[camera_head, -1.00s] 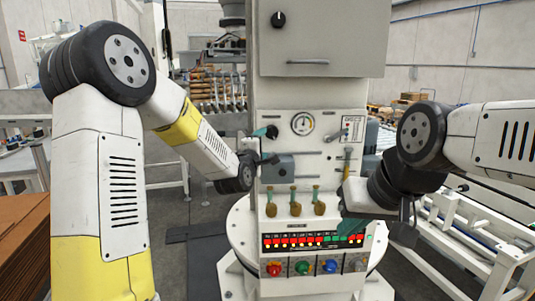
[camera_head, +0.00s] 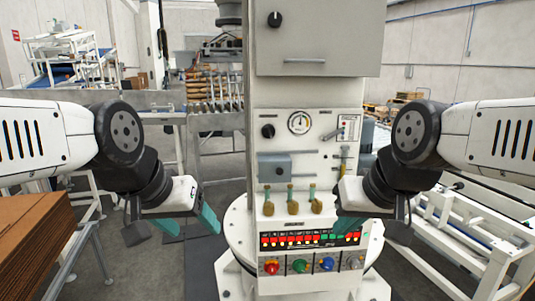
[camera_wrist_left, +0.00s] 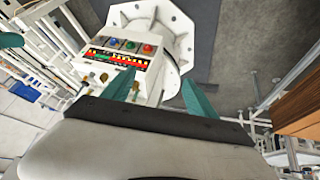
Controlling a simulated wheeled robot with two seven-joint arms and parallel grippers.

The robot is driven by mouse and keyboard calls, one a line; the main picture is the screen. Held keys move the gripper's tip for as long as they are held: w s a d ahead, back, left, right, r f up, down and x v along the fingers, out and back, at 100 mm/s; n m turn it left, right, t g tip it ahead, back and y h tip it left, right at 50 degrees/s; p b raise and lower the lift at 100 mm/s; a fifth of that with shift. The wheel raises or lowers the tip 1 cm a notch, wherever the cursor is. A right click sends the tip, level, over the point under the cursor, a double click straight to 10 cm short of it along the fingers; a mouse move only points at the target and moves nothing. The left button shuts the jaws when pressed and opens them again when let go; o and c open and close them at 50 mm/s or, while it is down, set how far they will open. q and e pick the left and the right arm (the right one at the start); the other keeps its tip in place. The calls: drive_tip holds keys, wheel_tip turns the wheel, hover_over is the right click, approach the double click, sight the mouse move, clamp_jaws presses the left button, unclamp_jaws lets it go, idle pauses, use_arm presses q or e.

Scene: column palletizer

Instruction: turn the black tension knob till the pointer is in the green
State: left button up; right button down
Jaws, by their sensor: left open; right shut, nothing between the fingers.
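The black tension knob (camera_head: 268,131) sits on the light panel, left of the round white gauge (camera_head: 299,122). The gauge's dark pointer looks roughly upright; its coloured zones are too small to tell. My left gripper (camera_head: 188,224) is open and empty, below and left of the knob, clear of the panel. Its two teal fingers stand apart in the left wrist view (camera_wrist_left: 157,92). My right gripper (camera_head: 346,224) is shut and empty in front of the panel's lower right, its fingers partly hidden by its body.
Another black knob (camera_head: 275,19) is on the upper cabinet. Below the gauge are a grey box (camera_head: 274,167), several brass-coloured fittings (camera_head: 291,206), a lit display (camera_head: 290,239) and coloured buttons (camera_head: 300,265). Brown boards (camera_head: 35,235) lie at the left; a white frame (camera_head: 470,240) stands right.

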use_arm(q)
drive_tip(key=shift+w, duration=0.1)
idle(0.3)
drive_tip(key=n+t+y, duration=0.3)
drive_tip(key=t, duration=0.9)
approach(267, 132)
drive_tip(key=w, duration=0.9)
drive_tip(key=shift+w+a+f, duration=0.1)
drive_tip(key=shift+w+a, duration=0.15)
drive_tip(key=shift+a, duration=0.05)
drive_tip(key=shift+w+d+h, duration=0.1)
drive_tip(key=shift+w+h, duration=0.25)
drive_tip(key=shift+h, duration=0.05)
